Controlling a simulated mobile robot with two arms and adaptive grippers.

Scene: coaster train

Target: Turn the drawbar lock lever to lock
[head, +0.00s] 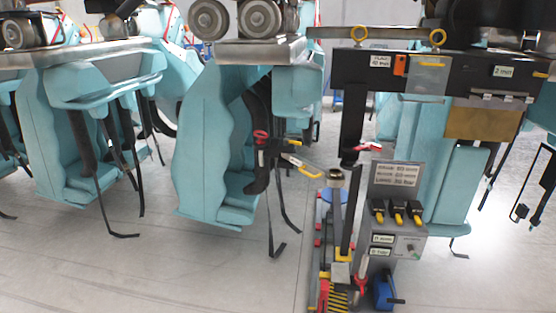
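I cannot tell for sure which part is the drawbar lock lever. A grey lever-like bar with a yellow end (295,161) sticks out at mid-height beside the middle teal seat, next to a black fitting with a red handle (261,136). Another red-ended handle (368,147) shows on the black upright to its right. A second red handle (360,286) stands low on the floor unit. No label on these handles is readable. Neither of my grippers is in view, and nothing is seen touching these handles.
Teal hanging seats (205,150) with dangling black straps fill the left and middle. A black overhead beam (435,75) carries labels and yellow rings. A grey control box (397,205) with yellow-tipped connectors stands at the right. Grey floor (150,265) is free at front left.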

